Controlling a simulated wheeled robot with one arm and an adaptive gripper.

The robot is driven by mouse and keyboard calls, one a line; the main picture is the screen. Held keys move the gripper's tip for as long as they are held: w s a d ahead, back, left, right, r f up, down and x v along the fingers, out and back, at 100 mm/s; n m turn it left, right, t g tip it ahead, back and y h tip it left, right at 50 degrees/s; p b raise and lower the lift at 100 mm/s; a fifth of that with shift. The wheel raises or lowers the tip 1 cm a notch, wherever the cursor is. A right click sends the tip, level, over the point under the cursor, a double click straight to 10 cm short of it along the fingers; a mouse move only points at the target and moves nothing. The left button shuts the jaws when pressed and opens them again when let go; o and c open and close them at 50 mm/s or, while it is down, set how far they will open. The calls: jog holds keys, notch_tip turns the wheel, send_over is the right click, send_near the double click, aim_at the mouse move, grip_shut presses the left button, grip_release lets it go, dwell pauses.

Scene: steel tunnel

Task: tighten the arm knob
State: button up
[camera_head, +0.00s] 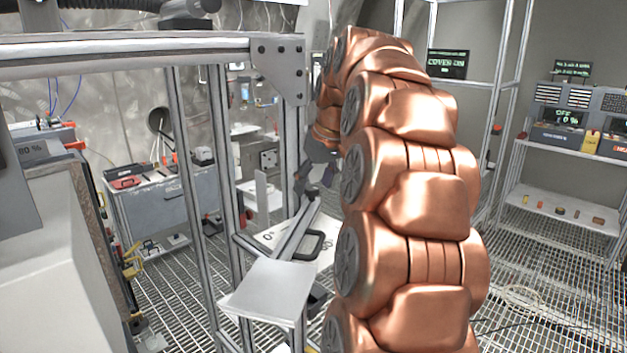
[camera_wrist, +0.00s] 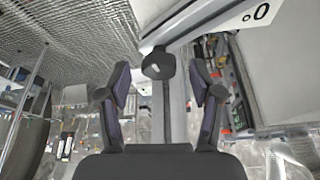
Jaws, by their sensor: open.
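The arm knob, a dark lobed knob (camera_wrist: 158,63), sits at the end of a grey metal bar (camera_wrist: 178,100) in the wrist view. My gripper (camera_wrist: 160,72) is open, with one dark finger on each side of the knob and a gap on both sides. The knob appears between the fingertips; I cannot tell how far it is in depth. In the head view my gripper (camera_head: 318,172) is small and partly hidden behind my copper arm, above a slanted grey bar (camera_head: 296,236). I cannot make out the knob there.
A metal frame post (camera_head: 222,150) and corner bracket (camera_head: 281,68) stand close left of my arm. A flat grey plate (camera_head: 268,290) and a white panel with a black handle (camera_head: 318,246) lie below. Shelves (camera_head: 565,208) stand at the right beyond open grating floor.

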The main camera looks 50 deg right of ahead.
jog(key=shift+f, duration=0.1)
jog(key=shift+c, duration=0.2)
jog(key=c, duration=1.1)
